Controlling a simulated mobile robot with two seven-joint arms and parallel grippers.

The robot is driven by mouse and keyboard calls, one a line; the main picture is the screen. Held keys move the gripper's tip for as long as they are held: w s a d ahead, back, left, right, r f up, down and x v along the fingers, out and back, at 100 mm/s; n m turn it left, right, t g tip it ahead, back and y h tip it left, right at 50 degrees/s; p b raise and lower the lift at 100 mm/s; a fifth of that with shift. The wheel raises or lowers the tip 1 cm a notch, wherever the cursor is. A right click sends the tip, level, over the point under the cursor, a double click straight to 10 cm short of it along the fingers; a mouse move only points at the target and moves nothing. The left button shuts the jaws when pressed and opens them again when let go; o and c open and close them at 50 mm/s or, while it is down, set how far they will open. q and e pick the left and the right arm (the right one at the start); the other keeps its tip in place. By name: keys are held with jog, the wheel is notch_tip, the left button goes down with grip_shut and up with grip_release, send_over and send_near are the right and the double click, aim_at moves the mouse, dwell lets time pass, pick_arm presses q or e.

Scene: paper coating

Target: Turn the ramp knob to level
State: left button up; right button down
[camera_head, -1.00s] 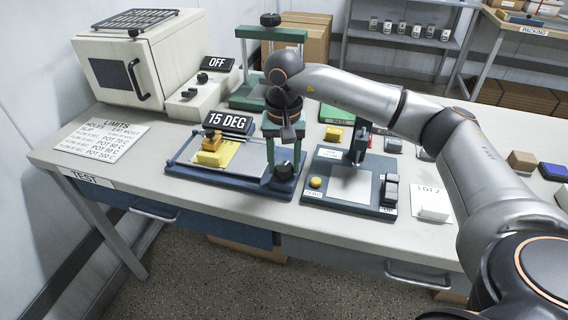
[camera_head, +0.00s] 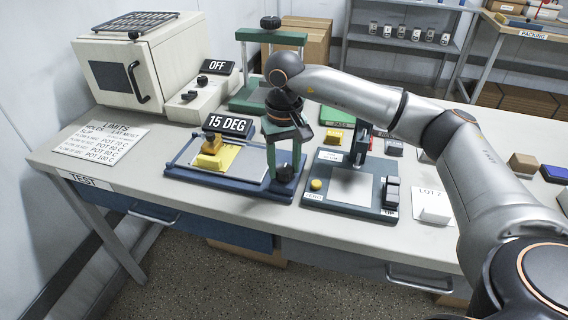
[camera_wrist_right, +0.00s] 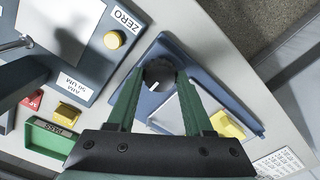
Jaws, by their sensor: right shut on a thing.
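The ramp (camera_head: 185,168) is a blue-framed board with a grey plate, lying on the table. Its sign reads 15 DEG (camera_head: 229,124). The black ramp knob (camera_head: 284,174) is at the ramp's right end. It also shows in the right wrist view (camera_wrist_right: 158,74), with a pale mark on top. My right gripper (camera_head: 285,163) points down over the knob, and its green fingers are shut on it. A yellow block with a brown handle (camera_head: 214,157) sits on a yellow sheet on the ramp. My left gripper is not in view.
A gauge stand with a ZERO button (camera_head: 316,184) stands close right of the ramp. A green frame (camera_head: 250,92) stands behind it. An oven (camera_head: 125,72) and a limits sheet (camera_head: 100,142) are at the left. The table's front edge is clear.

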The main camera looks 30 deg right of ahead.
aim_at(284, 168)
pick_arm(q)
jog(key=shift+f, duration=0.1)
pick_arm(e)
jog(key=shift+c, duration=1.4)
grip_release()
jog(key=shift+r, duration=0.1)
pick_arm(q)
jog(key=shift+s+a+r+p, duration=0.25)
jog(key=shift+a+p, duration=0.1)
jog(key=shift+p, duration=0.15)
pick_arm(e)
notch_tip(284, 168, up, 12)
jog(key=shift+r, duration=0.2)
